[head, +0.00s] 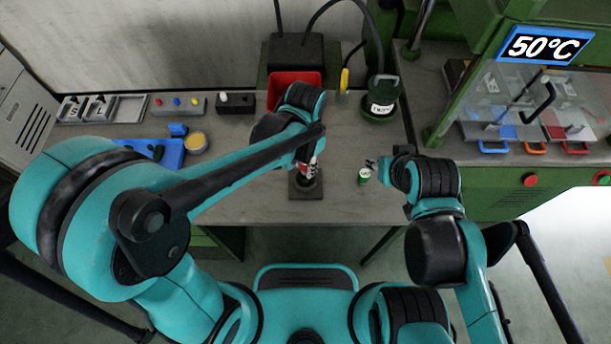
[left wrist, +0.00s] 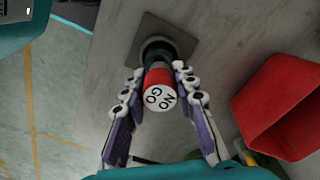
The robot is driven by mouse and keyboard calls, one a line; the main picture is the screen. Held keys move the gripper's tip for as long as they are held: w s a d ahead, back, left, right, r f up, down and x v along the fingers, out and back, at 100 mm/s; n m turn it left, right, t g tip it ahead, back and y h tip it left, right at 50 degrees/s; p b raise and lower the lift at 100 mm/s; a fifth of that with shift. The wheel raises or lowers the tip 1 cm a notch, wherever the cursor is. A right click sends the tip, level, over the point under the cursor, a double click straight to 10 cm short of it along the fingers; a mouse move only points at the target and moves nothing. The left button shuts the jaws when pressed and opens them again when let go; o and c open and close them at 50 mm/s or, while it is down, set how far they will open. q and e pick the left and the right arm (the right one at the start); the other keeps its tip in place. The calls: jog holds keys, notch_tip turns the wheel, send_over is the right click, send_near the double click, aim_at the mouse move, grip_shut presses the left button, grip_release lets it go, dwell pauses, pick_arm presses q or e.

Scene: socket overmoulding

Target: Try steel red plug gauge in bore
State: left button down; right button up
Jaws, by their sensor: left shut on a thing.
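The red plug gauge (head: 309,168) is upright in my left gripper (head: 305,157), above the dark square base plate (head: 304,192). In the left wrist view its white end face reads NO GO (left wrist: 160,98), with a red band around it. My left gripper's fingers (left wrist: 155,85) close on it from both sides. Beneath it is a dark round socket (left wrist: 165,48) on the square plate (left wrist: 150,24). The gauge's lower end and the bore are hidden, so I cannot tell whether it is inside. My right gripper (head: 378,163) is beside a small green and white cylinder (head: 364,177); its fingers are too small to read.
A red bin (head: 293,88) stands behind my left gripper. A dark green pot (head: 381,100) is at the back right of the bench. A blue tray (head: 170,155) and an amber dish (head: 196,142) lie left. Bare bench (head: 340,140) lies between the arms.

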aim_at(305, 160)
pick_arm(q)
jog(key=shift+r+p, duration=1.45)
jog(key=shift+r, duration=0.6)
jog(key=shift+f, duration=0.1)
